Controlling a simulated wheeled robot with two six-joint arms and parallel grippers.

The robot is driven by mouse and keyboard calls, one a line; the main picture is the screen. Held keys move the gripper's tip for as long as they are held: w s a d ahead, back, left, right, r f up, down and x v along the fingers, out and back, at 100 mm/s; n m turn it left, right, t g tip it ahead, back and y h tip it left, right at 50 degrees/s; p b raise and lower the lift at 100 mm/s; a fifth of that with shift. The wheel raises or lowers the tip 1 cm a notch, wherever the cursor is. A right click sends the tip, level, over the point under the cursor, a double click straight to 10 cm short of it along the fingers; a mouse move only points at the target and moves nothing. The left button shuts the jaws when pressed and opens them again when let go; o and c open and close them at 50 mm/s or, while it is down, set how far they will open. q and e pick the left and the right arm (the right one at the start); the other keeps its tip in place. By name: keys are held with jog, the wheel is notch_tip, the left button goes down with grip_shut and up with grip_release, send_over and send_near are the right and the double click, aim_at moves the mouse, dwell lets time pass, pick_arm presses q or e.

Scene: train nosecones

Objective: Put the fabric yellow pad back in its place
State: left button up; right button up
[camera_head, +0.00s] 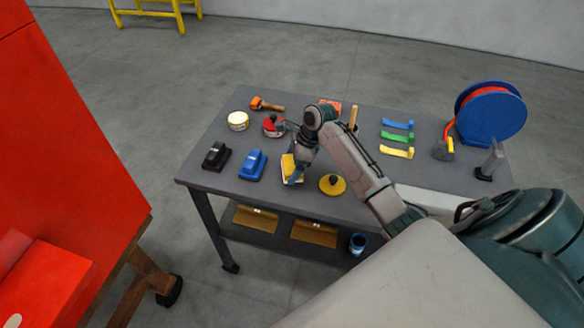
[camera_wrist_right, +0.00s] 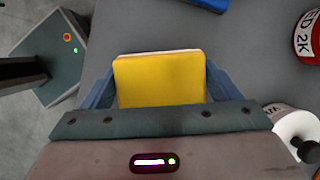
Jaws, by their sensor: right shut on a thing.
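The yellow fabric pad (camera_wrist_right: 160,82) is between the two blue fingers of my right gripper (camera_wrist_right: 160,90) in the right wrist view, with a pale layer along its far edge. In the head view the pad (camera_head: 288,166) shows at the front middle of the grey table (camera_head: 225,187), under my right gripper (camera_head: 296,172). My right gripper is shut on it. I cannot tell whether the pad touches the tabletop. My left gripper is not in view.
Left of the pad are a blue block tool (camera_head: 252,165) and a black one (camera_head: 216,156). A round yellow pad (camera_head: 332,185) lies to its right. A red tin (camera_head: 273,126) stands behind. A blue reel (camera_head: 491,115) stands at far right.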

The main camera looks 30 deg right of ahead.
jog(key=shift+f+p, duration=0.35)
jog(key=shift+f, duration=0.9)
jog(key=o, duration=0.8)
jog(key=shift+f, duration=0.1)
jog(key=shift+o, duration=0.2)
jog(key=b+v, duration=0.3)
jog(key=v, duration=0.9)
jog(key=shift+s, duration=0.1)
